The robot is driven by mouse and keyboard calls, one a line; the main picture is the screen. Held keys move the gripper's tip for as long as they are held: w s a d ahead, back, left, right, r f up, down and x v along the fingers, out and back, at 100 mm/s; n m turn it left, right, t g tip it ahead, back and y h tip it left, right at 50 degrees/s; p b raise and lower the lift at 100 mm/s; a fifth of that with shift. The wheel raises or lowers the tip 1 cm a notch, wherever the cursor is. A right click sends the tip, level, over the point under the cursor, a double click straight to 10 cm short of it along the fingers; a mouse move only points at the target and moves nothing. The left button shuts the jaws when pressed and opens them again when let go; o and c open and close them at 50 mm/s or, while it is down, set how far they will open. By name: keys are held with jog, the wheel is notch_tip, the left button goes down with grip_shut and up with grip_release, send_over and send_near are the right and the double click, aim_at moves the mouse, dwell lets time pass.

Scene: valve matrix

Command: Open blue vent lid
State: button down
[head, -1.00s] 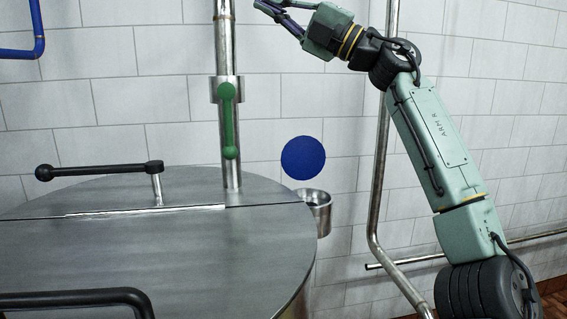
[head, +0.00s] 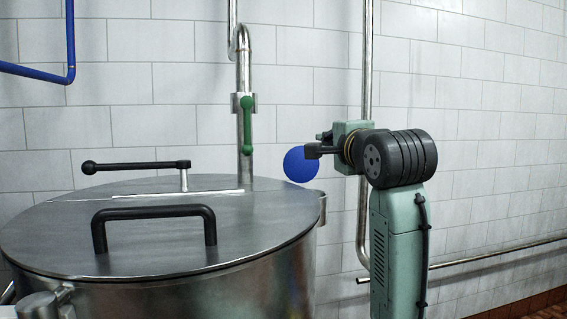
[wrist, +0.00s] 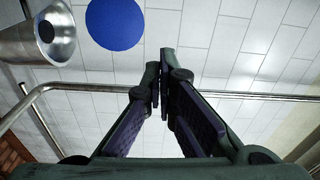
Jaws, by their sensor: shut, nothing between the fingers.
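The blue vent lid (head: 298,167) is a round flat disc seen face-on beside the tank's right rear rim in the head view. It also shows at the top of the wrist view (wrist: 115,22), next to the open mouth of a metal vent cup (wrist: 62,36). My gripper (head: 311,149) is at the lid's upper right and overlaps its edge in the head view. In the wrist view my gripper's fingertips (wrist: 160,72) meet with nothing between them, and a gap shows between them and the lid. I cannot tell the exact depth between them.
The steel tank (head: 150,235) fills the left, with a black lid handle (head: 155,212) and a black lever (head: 137,167). A green valve handle (head: 247,125) is on the vertical pipe. Another pipe (head: 366,70) runs behind my arm.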

notch_tip(320, 180, down, 3)
jog(key=s+g, duration=0.1)
jog(key=s, duration=0.1)
jog(key=p, duration=0.4)
send_near(301, 154)
jog(key=shift+y, duration=0.3)
jog(key=x, duration=0.5)
jog(key=shift+w+d, duration=0.1)
jog(key=shift+w, duration=0.25)
jog(key=shift+w+a+f, duration=0.15)
jog(key=shift+w+a, duration=0.1)
jog(key=shift+w, duration=0.4)
jog(key=shift+s, duration=0.1)
